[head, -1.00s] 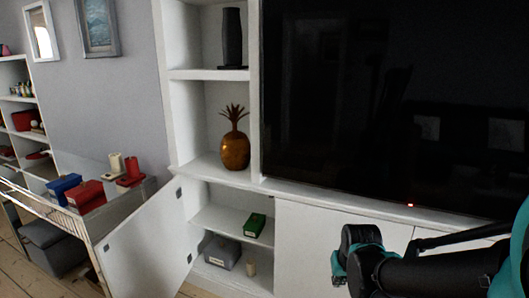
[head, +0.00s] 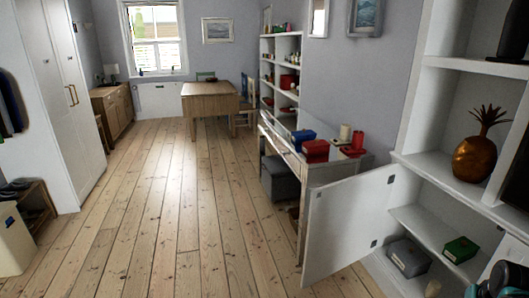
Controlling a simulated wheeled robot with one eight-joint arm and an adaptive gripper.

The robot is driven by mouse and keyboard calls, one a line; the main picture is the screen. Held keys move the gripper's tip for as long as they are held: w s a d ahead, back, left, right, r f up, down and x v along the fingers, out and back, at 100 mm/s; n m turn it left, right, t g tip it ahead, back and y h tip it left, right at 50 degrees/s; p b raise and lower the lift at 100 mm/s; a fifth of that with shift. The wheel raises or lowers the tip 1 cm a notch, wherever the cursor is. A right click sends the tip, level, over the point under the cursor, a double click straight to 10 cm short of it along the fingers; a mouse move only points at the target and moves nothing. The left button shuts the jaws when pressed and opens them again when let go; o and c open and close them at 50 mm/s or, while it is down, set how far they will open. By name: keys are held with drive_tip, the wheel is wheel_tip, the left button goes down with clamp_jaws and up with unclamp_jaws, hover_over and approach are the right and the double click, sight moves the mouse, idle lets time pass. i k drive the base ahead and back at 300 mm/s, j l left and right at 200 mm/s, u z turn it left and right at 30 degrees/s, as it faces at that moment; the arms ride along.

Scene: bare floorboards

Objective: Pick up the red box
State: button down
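A red box (head: 316,148) lies on the side table (head: 343,168) along the right wall, right of the picture's middle. A blue box (head: 303,136) sits just behind it and a red object (head: 352,151) stands to its right. My gripper is not clearly in view; only dark and teal parts of my arm show at the bottom right corner, far from the red box.
An open white cabinet door (head: 347,222) stands between me and part of the table. The cabinet shelves hold a green box (head: 460,249) and a grey box (head: 408,257). Bare floorboards (head: 185,215) lie clear to the left.

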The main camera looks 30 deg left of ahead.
sight(319, 150)
drive_tip(key=u, duration=0.95)
drive_tip(key=i+j+u, duration=0.2)
drive_tip(key=j+u, duration=0.2)
drive_tip(key=i+j+u, duration=0.25)
drive_tip(key=u, duration=0.15)
drive_tip(key=i+j+u, duration=0.15)
drive_tip(key=i+u, duration=0.25)
drive_tip(key=i+j+u, duration=0.15)
drive_tip(key=u, duration=0.25)
drive_tip(key=i+z, duration=0.15)
drive_tip(key=i, duration=0.25)
drive_tip(key=i+j+z, duration=0.2)
drive_tip(key=i, duration=0.15)
drive_tip(key=i+l+z, duration=0.1)
drive_tip(key=z, duration=0.3)
drive_tip(key=i+z, duration=0.25)
drive_tip(key=z, duration=0.15)
drive_tip(key=i+z, duration=0.2)
drive_tip(key=z, duration=0.2)
drive_tip(key=i+z, duration=0.15)
drive_tip(key=z, duration=0.25)
